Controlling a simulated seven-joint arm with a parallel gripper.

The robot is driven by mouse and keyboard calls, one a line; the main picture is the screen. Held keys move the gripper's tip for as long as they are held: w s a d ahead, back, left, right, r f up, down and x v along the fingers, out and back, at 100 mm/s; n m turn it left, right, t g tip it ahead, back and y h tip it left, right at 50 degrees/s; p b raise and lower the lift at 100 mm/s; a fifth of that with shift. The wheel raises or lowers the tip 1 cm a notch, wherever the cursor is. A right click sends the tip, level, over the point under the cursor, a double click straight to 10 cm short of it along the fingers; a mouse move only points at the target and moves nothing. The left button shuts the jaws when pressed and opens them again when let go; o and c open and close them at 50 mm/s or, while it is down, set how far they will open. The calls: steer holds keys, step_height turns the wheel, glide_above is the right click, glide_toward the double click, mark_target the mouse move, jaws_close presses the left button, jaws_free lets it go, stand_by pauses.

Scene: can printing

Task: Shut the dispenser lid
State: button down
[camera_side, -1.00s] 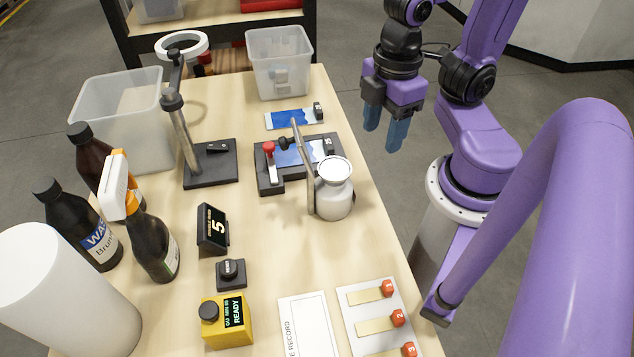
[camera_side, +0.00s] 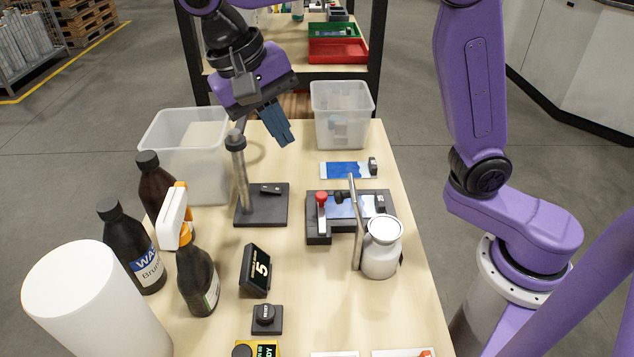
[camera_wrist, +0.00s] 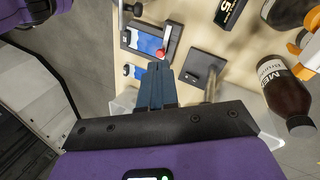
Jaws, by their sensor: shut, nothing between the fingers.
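The dispenser is probably the pale, round metal jar (camera_side: 381,250) at the right edge of the table in the side view. A thin grey plate (camera_side: 356,222) stands upright on its left side, seen nearly edge-on; it looks like the raised lid, though I cannot be sure. My gripper (camera_side: 284,138) is high over the back of the table, behind and left of the jar and well apart from it. Its blue fingers are shut and empty. They also show together in the wrist view (camera_wrist: 157,88). I cannot make out the jar clearly there.
A black fixture (camera_side: 318,238) with a red knob (camera_side: 321,198) sits just left of the jar. A post stand (camera_side: 262,210) is below my gripper. Clear bins (camera_side: 205,160) (camera_side: 342,118) stand at the back. Bottles (camera_side: 128,250) crowd the left. The table between display and jar is clear.

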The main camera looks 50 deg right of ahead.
steer(key=s+d+f+m+g, duration=0.1)
steer(key=s+f+m, duration=0.3)
steer(key=f, duration=0.4)
steer(key=shift+s+d+f+m+g, duration=0.15)
steer(key=shift+s+d+m+g, duration=0.2)
steer(key=shift+s, duration=0.5)
